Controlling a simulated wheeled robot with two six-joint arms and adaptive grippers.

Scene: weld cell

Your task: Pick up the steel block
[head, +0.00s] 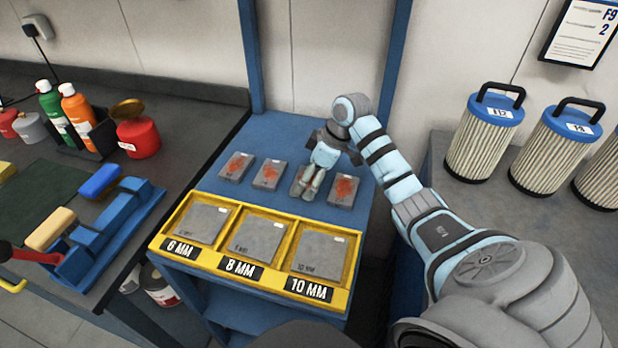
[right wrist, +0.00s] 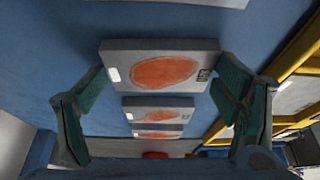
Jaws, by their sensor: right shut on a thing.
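Several grey steel blocks with orange-red patches lie in a row on the blue bench top. In the head view these include a far-left block (head: 236,166), a second block (head: 269,174) and a far-right block (head: 343,189). My right gripper (head: 307,188) reaches down onto the third block from the left (head: 296,187) and partly hides it. In the right wrist view the same block (right wrist: 135,54) sits between the two green-padded fingers, which are shut on it. It looks level and near the bench; any gap beneath it cannot be told. My left gripper is not in view.
A yellow tray (head: 155,243) along the front edge has compartments labelled 6 MM, 8 MM and 10 MM, each showing a grey plate. Ribbed filters (head: 483,135) stand at right. Bottles (head: 78,112), a red can (head: 138,137) and a blue rack (head: 110,235) are at left.

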